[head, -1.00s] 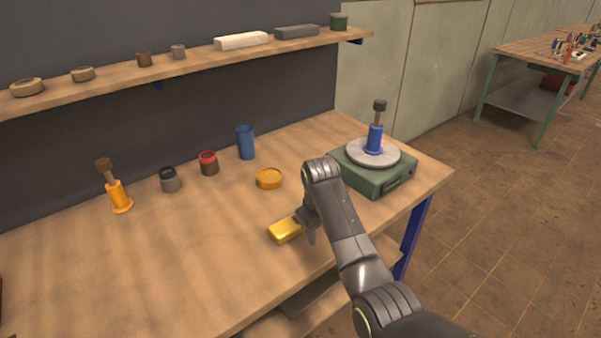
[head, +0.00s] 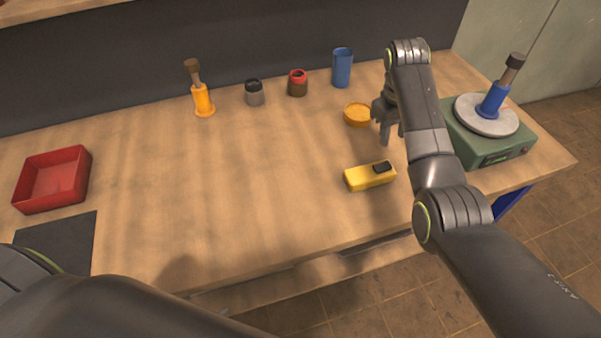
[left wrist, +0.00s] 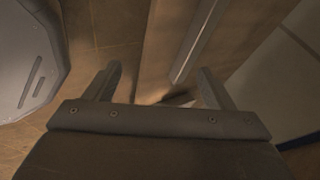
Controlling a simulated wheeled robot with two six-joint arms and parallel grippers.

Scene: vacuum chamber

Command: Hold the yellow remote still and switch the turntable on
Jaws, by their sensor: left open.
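The yellow remote (head: 362,178) lies on the bench with a dark button block on its right end. The turntable (head: 478,150) is a green box with a grey disc at the bench's right end; a blue-handled brush stands on the disc. A small dark panel shows on its front; the switch state is not readable. My right gripper (head: 392,136) points down behind and above the remote, apart from it, fingers apart and empty. In the left wrist view my left gripper (left wrist: 163,85) is open and empty; in the head view only my left arm shows, at the bottom left.
An orange round dish (head: 358,115) lies by my right gripper. A blue cup (head: 342,68), a red-topped jar (head: 297,84), a grey jar (head: 254,94) and an orange brush (head: 203,100) stand behind. A red tray (head: 27,193) is at left. The middle bench is clear.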

